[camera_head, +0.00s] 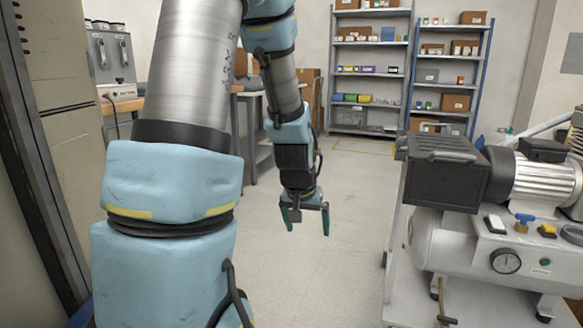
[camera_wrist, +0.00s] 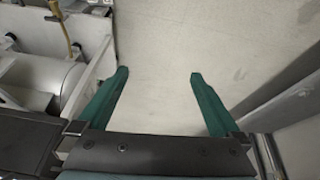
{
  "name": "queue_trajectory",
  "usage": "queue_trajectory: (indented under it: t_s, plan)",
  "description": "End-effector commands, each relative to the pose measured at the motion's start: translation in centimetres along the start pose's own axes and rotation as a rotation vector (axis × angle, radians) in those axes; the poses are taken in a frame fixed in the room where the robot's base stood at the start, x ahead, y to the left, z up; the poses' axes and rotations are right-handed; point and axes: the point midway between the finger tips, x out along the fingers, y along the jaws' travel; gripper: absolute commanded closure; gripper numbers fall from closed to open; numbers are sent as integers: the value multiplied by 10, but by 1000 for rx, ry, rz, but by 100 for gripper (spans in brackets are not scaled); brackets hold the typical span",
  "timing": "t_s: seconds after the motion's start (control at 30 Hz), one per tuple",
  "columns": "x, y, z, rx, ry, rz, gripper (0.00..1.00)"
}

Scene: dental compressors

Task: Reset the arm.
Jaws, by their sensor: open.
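My gripper (camera_head: 308,222) hangs at the end of my arm in the middle of the head view, pointing down over the open floor. Its two green fingers are apart with nothing between them. In the wrist view my gripper (camera_wrist: 158,76) also shows spread fingers with only bare floor beyond. My arm is bent, with its large upper links filling the left of the head view and hiding part of the room behind.
A compressor (camera_head: 445,245) on a white cart (camera_head: 395,270) stands to the right; its edge also shows at left in the wrist view. Grey cabinets (camera_head: 45,130) stand at left. Shelves (camera_head: 370,70) line the back. The floor (camera_head: 335,190) between is clear.

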Motion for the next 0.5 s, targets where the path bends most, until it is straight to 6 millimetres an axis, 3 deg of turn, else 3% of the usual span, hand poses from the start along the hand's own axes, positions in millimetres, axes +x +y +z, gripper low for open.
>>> queue_trajectory:
  t_s: [0.1,0.37,0.5]
  plan:
    - [-32,-32,36,-62,-79,-37,0]
    - [-83,-72,111,-181,-233,-88,0]
    - [-112,-68,96,-173,-234,-85,0]
